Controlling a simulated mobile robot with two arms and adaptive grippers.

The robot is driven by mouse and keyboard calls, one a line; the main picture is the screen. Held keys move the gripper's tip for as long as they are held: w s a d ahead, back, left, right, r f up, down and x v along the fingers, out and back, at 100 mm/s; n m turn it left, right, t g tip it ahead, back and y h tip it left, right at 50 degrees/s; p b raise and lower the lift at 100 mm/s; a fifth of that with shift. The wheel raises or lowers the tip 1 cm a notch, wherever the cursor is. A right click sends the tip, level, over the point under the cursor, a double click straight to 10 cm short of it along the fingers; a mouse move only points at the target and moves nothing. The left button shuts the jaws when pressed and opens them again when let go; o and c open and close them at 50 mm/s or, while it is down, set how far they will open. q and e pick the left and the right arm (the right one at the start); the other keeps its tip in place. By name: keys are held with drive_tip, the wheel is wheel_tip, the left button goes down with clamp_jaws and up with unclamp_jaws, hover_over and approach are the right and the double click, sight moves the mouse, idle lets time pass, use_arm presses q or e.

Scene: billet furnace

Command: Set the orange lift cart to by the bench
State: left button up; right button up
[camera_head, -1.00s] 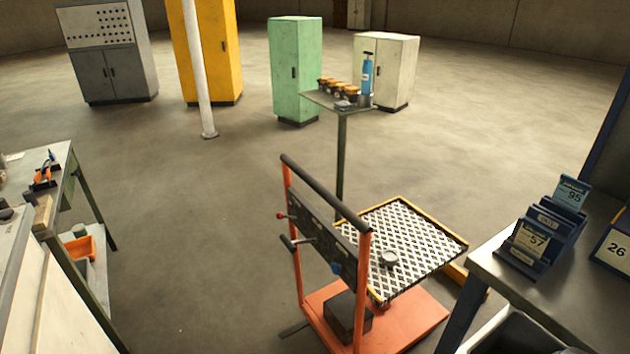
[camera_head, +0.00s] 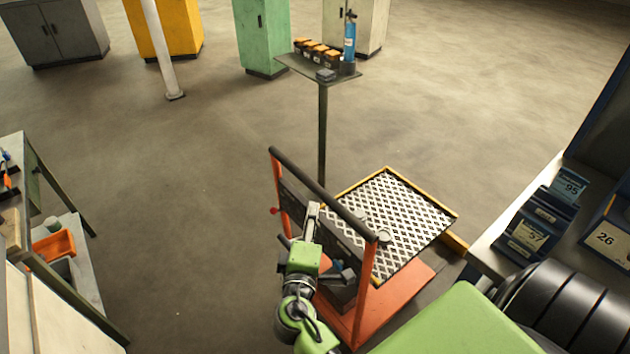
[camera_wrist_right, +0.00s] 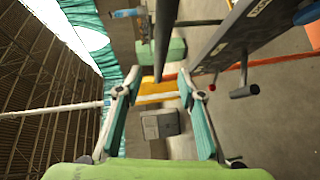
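The orange lift cart (camera_head: 397,297) stands on the floor between two benches, with an orange frame, a black push handle (camera_head: 318,191) and a raised mesh platform (camera_head: 375,229). A small round item (camera_head: 385,236) lies on the platform. My right gripper (camera_head: 313,212) is at the handle side of the cart, overlapping the handle and lever panel. In the right wrist view it (camera_wrist_right: 158,72) is open; the black handle (camera_wrist_right: 166,35) shows between its spread fingers, and contact cannot be told. The cart's lever panel (camera_wrist_right: 262,28) is at upper right. My left gripper is out of view.
A bench (camera_head: 30,150) with an orange bin (camera_head: 54,245) below is at left. Another bench (camera_head: 488,246) with card holders (camera_head: 540,222) stands close to the cart's right. A post table (camera_head: 318,72) stands behind the cart. The floor left of the cart is clear.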

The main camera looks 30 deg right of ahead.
sight(316, 194)
drive_tip(key=x, duration=1.3)
drive_tip(key=shift+f, duration=0.2)
clamp_jaws()
